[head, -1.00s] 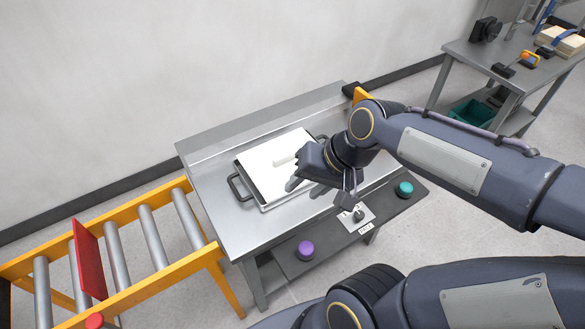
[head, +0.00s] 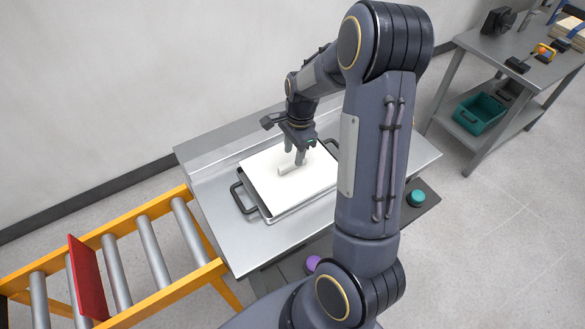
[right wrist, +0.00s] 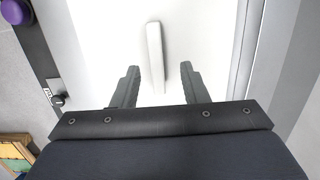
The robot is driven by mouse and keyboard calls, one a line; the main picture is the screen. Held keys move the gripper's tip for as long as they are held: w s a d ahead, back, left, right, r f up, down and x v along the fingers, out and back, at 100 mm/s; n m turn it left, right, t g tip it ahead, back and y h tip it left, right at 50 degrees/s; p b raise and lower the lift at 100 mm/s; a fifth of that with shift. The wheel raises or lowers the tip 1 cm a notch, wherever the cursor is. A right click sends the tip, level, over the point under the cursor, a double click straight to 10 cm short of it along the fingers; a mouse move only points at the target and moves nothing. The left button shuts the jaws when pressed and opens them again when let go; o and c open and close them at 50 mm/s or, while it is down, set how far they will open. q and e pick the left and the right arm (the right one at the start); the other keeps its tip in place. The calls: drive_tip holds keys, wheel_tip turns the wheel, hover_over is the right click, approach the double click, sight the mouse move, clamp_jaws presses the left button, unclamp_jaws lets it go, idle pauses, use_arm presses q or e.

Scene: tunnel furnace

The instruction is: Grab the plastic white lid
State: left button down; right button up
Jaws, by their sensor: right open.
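The white lid (head: 262,181) lies flat on a dark tray (head: 243,199) with black side handles, on the metal table. A raised white bar handle (head: 288,169) stands on the lid's middle. My right gripper (head: 296,158) is open and points down above the lid, close to the handle. In the right wrist view the lid (right wrist: 105,30) fills the middle, and its handle (right wrist: 155,55) lies between and ahead of the two open fingers (right wrist: 158,82). I cannot tell the exact height of the fingertips over the lid. My left gripper is not in view.
The metal table (head: 225,235) has free surface around the tray. Purple (head: 313,263) and teal (head: 416,198) buttons sit on its front ledge. A yellow roller conveyor (head: 125,265) with a red plate (head: 87,275) stands at left. Another workbench (head: 500,75) is at the upper right.

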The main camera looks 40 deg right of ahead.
sight(293, 162)
drive_tip(key=f, duration=0.3)
drive_tip(key=shift+s+a+f, duration=0.2)
drive_tip(key=shift+a+f, duration=0.05)
drive_tip(key=shift+f, duration=0.05)
clamp_jaws()
